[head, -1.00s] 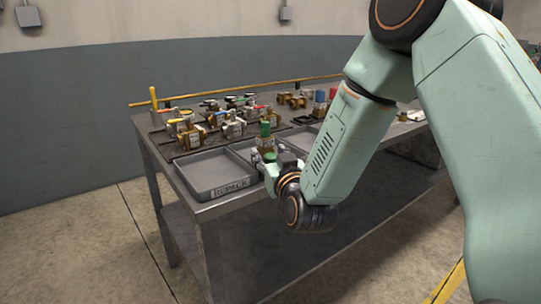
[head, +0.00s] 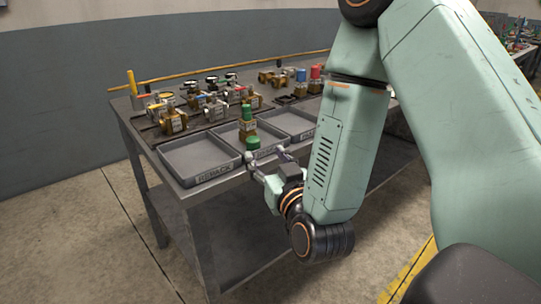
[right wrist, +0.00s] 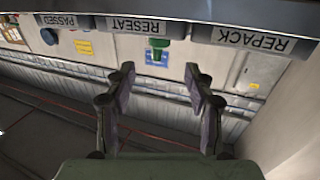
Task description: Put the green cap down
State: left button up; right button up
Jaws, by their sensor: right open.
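The green cap (head: 253,142) is at the front edge of the RESEAT tray (head: 262,158). A brass valve (head: 247,128) with a green top stands just behind it. In the right wrist view a green piece (right wrist: 158,44) shows beside the tray's lip, ahead of the fingers; what bears it is unclear. My right gripper (head: 267,161) is open and just in front of the cap, apart from it. In the right wrist view its fingers (right wrist: 160,72) are spread with nothing between them. My left gripper is not in view.
The REPACK tray (head: 165,160) is to the left and looks empty. Another tray (head: 293,122) is to the right. Several valves (head: 173,120) stand at the back of the bench. A yellow post (head: 131,82) rises at its left end.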

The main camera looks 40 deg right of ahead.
jog(key=shift+p+v, duration=0.85)
jog(key=shift+p, duration=0.05)
jog(key=s+a+f+n+g+y, duration=0.15)
jog(key=s+f+g, duration=0.25)
jog(key=f, duration=0.6)
jog(key=s+a+f+g+y, duration=0.2)
jog(key=s+a+f+g, duration=0.15)
jog(key=f, duration=0.65)
jog(key=s+a+f+g, duration=0.1)
jog(key=s+f+g, duration=0.4)
jog(key=s, duration=0.5)
jog(key=s+a+f+g, duration=0.1)
jog(key=s+f+g, duration=0.4)
jog(key=s, duration=0.6)
jog(key=shift+a+f+n+y, duration=0.25)
jog(key=shift+f+n+y, duration=0.2)
jog(key=shift+f, duration=0.05)
